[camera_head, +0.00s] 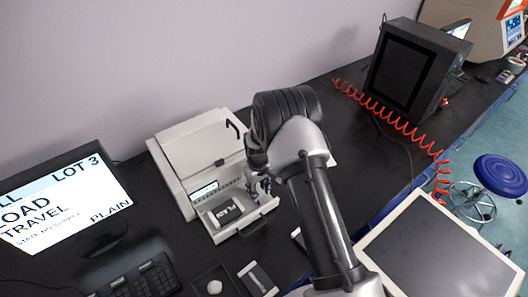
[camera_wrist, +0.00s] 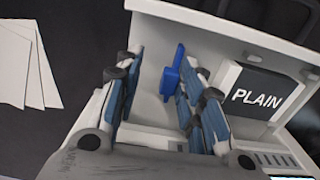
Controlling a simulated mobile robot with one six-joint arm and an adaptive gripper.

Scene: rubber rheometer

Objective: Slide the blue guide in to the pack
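The blue guide (camera_wrist: 174,74) is a small upright blue piece on the floor of the pale tray (camera_wrist: 215,35) in the wrist view. The pack (camera_wrist: 246,97), a dark block with white sides labelled PLAIN, lies in the tray to its right, with a gap between them. The pack also shows in the head view (camera_head: 224,213). My gripper (camera_wrist: 160,82) is open, its blue-padded fingers apart on either side of the guide in the picture. The right finger appears closer to the guide; I cannot tell whether it touches. In the head view my gripper (camera_head: 260,185) is over the tray's right side and hides the guide.
The tray juts from a white machine (camera_head: 205,160) on the black bench. White sheets (camera_wrist: 25,65) lie beside the tray. A monitor (camera_head: 62,205) and keyboard (camera_head: 140,278) stand left. A dark boxy unit (camera_head: 405,70) and red coiled cable (camera_head: 395,122) are at the back right.

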